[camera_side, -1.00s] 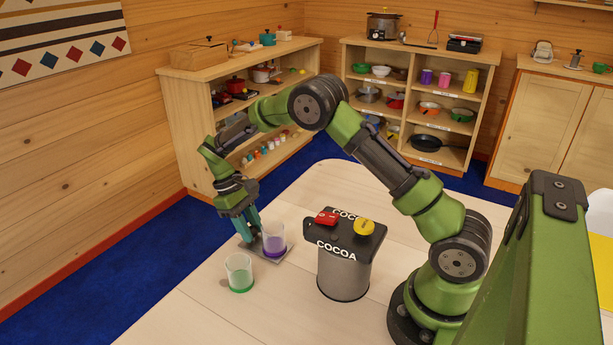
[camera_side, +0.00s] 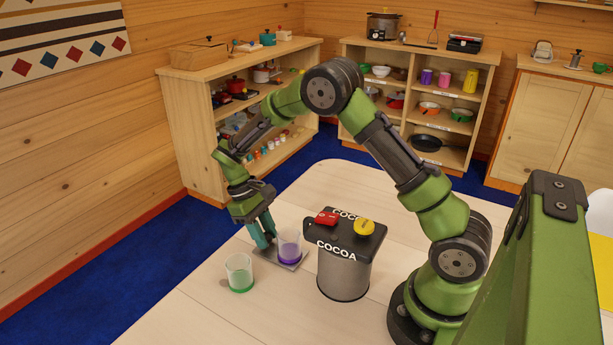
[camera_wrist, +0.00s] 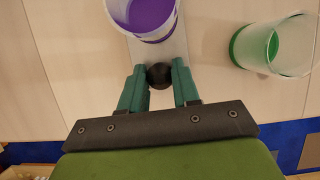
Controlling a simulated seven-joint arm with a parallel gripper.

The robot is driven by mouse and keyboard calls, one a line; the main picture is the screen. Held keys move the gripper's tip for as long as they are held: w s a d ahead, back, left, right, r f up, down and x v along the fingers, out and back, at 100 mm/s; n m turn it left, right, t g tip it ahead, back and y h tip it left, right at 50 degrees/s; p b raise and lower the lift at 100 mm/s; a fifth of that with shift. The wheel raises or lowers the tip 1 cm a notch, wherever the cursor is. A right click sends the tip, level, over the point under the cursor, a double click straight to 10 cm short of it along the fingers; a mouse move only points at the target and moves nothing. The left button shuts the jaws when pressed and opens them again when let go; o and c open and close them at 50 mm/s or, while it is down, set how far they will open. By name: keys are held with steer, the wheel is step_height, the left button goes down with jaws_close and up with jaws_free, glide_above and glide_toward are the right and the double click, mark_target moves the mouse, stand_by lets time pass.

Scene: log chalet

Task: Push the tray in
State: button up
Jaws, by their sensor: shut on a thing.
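The grey tray (camera_side: 296,264) lies flat on the table, its inner end close to the left side of the cocoa dispenser (camera_side: 343,270). A clear cup with purple in its lower part (camera_side: 289,247) stands upright on the tray; it also shows in the wrist view (camera_wrist: 150,14). My gripper (camera_side: 265,243) points down at the tray's outer end. In the wrist view my gripper (camera_wrist: 158,74) is shut on the tray's round dark knob (camera_wrist: 159,77), with a finger on either side. The join of tray and dispenser is not clearly visible.
A clear cup with green at the bottom (camera_side: 239,273) stands on the table in front of the tray, apart from it. The dispenser has a red lever (camera_side: 327,218) and a yellow knob (camera_side: 364,227) on top. Shelves (camera_side: 186,125) stand beyond the table.

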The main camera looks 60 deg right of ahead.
mark_target(284, 232)
steer(key=shift+s, duration=2.2)
steer(key=o, duration=1)
steer(key=shift+r, duration=0.15)
steer(key=shift+r, duration=2.85)
